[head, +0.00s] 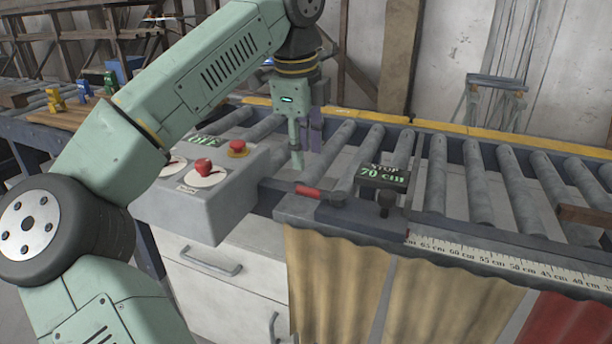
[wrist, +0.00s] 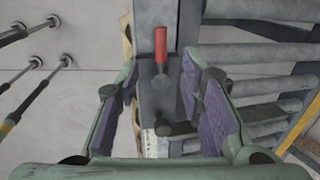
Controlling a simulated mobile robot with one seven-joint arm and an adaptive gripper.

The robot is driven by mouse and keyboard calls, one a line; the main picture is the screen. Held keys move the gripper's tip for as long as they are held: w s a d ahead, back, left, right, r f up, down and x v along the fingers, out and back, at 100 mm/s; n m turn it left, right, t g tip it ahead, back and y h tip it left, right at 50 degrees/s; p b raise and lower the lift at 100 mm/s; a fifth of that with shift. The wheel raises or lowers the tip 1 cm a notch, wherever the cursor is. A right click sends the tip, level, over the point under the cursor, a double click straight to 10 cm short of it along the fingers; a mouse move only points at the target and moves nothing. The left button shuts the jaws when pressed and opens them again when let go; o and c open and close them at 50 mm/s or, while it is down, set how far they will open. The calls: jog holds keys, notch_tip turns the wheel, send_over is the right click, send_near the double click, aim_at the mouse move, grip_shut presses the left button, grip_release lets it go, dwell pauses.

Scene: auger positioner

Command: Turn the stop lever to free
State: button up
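The stop lever has a red handle (head: 308,192) and lies at the left end of the dark stop carriage (head: 350,217) on the rail. In the wrist view the red handle (wrist: 161,47) points up in the picture from a dark pivot end. My gripper (head: 305,156) points down, above and slightly behind the lever in the head view. In the wrist view my gripper (wrist: 160,85) is open, its purple pads spread on either side of the lever's line. Nothing is between the pads in grip, and I see no contact.
A display (head: 384,178) reading "STOP 70 cm" and a black knob (head: 387,203) stand right of the lever. A grey control box (head: 205,215) with red buttons is at left. Rollers (head: 440,175) run behind, and a ruler (head: 510,262) runs along the front.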

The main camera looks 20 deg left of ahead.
aim_at(309, 189)
jog(key=f, duration=0.3)
jog(key=w+f+p, duration=0.1)
jog(key=f, duration=0.1)
jog(key=f+p, duration=0.1)
jog(key=f, duration=0.2)
jog(key=shift+w+f, duration=0.3)
jog(key=shift+w, duration=0.1)
jog(key=shift+c, duration=0.5)
grip_shut()
